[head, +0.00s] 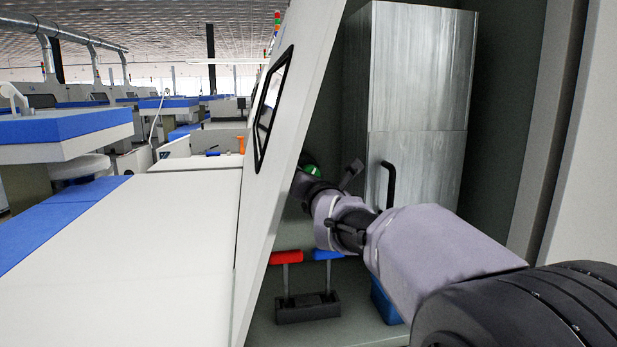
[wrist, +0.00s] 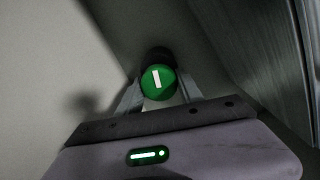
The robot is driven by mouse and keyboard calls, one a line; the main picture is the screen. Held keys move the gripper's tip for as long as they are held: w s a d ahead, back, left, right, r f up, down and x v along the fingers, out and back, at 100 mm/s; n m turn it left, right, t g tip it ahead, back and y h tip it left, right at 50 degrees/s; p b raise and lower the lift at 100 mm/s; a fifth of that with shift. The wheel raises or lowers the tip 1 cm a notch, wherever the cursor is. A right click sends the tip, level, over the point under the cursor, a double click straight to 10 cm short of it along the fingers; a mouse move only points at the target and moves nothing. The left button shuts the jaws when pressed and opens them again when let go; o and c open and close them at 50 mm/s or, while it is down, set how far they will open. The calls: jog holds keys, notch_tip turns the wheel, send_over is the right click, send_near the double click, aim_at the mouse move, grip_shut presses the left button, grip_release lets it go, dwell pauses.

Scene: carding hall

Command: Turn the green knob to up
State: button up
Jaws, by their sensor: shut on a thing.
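The green knob (wrist: 159,83) is in the middle of the wrist view, a round green face with a white bar mark. The bar stands nearly upright in that picture, its top leaning slightly left. My gripper (wrist: 158,92) has one finger on each side of the knob and is shut on it. In the head view the green knob (head: 312,170) shows as a small green patch inside the open cabinet. My gripper (head: 305,184) reaches it there, with the fingers mostly hidden behind the cabinet's slanted panel edge and my wrist.
A slanted white panel (head: 262,150) stands close on the left of my arm. A tall grey metal box (head: 420,80) with a black handle (head: 388,180) is behind my arm. Below are a red-handled lever (head: 286,257), a blue-handled lever (head: 327,255) and a blue bin (head: 386,300).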

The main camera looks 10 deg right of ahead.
jog(key=shift+n+p, duration=0.35)
jog(key=shift+n, duration=0.55)
jog(key=shift+r+n+p, duration=0.15)
jog(key=shift+n+p, duration=0.75)
jog(key=shift+p, duration=0.3)
jog(key=shift+d+n+p, duration=0.1)
jog(key=shift+n+p, duration=0.5)
jog(key=shift+p, duration=0.4)
jog(key=shift+f+n+p, duration=0.2)
jog(key=shift+n+p, duration=0.1)
jog(key=o, duration=1.3)
